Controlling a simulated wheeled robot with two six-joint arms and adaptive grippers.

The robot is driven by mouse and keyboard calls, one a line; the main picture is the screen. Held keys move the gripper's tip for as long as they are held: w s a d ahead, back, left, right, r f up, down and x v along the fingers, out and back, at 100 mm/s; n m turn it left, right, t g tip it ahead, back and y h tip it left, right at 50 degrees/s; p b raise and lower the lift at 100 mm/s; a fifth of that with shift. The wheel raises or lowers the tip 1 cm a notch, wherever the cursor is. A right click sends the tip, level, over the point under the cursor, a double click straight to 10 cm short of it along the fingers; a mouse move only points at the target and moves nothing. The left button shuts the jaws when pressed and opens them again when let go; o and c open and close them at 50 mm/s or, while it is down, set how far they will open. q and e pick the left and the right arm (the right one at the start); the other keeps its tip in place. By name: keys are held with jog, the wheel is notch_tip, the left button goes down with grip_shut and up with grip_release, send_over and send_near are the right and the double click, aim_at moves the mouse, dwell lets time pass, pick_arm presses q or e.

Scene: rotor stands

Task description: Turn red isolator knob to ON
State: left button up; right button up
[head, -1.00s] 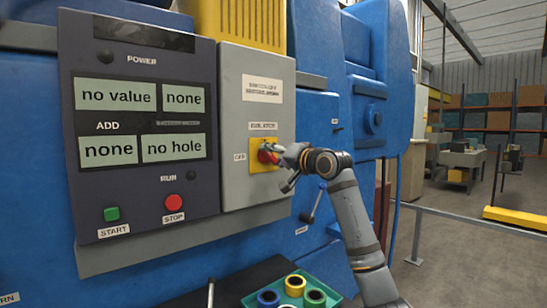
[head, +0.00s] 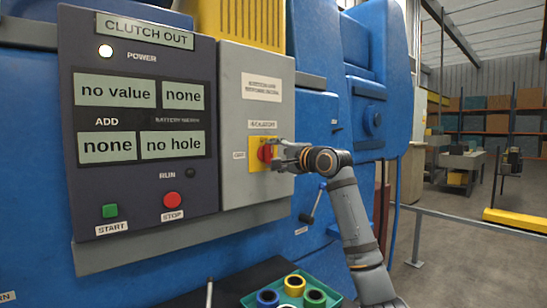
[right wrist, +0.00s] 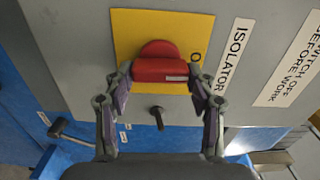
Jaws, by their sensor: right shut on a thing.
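The red isolator knob (head: 264,153) sits on a yellow plate (head: 254,164) on the grey box, with an ISOLATOR label above it. My right gripper (head: 275,154) reaches it from the right, shut on the knob. In the right wrist view, the two fingers lie at either end of the red knob (right wrist: 160,70), whose grip bar runs across between them. A pale mark shows near the bar's right end. The knob's ON lettering is hidden or cut off by the gripper. My left gripper is not in view.
The dark control panel (head: 150,185) left of the box shows a lit CLUTCH OUT display (head: 145,30) and a lit POWER lamp (head: 105,51). A green tray (head: 327,289) with coloured rings is below.

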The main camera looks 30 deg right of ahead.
jog(key=shift+m, duration=0.4)
jog(key=o, duration=1.2)
jog(key=shift+c, duration=0.2)
jog(key=s, duration=0.7)
jog(key=shift+s+d, duration=0.2)
jog(key=shift+d, duration=0.05)
jog(key=shift+d, duration=0.1)
